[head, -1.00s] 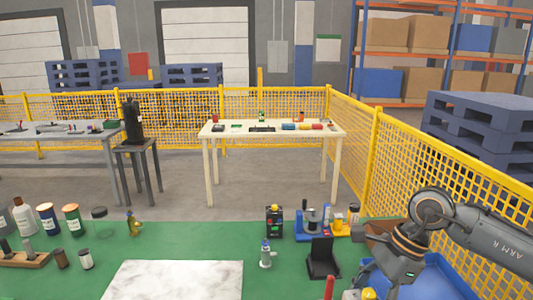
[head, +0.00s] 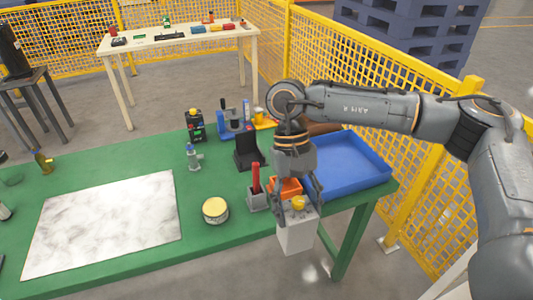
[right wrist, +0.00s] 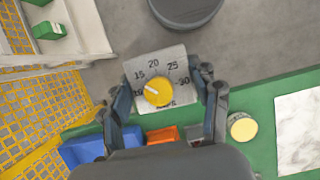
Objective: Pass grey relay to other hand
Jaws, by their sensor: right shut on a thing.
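The grey relay is a light grey box (head: 297,236) with a yellow knob on its face. My right gripper (head: 299,207) is shut on it and holds it in the air in front of the green table's near edge. In the right wrist view the relay (right wrist: 142,72) sits between the two fingers of the right gripper (right wrist: 168,98), its numbered dial and yellow knob facing the camera. My left gripper is in neither current view.
The green table (head: 205,240) holds a white marble slab (head: 105,222), a round yellow-topped tin (head: 215,210), a red-handled tool in a grey holder (head: 257,200), an orange bin (head: 287,187) and a blue tray (head: 350,165). Yellow mesh fencing (head: 345,80) stands behind my right arm.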

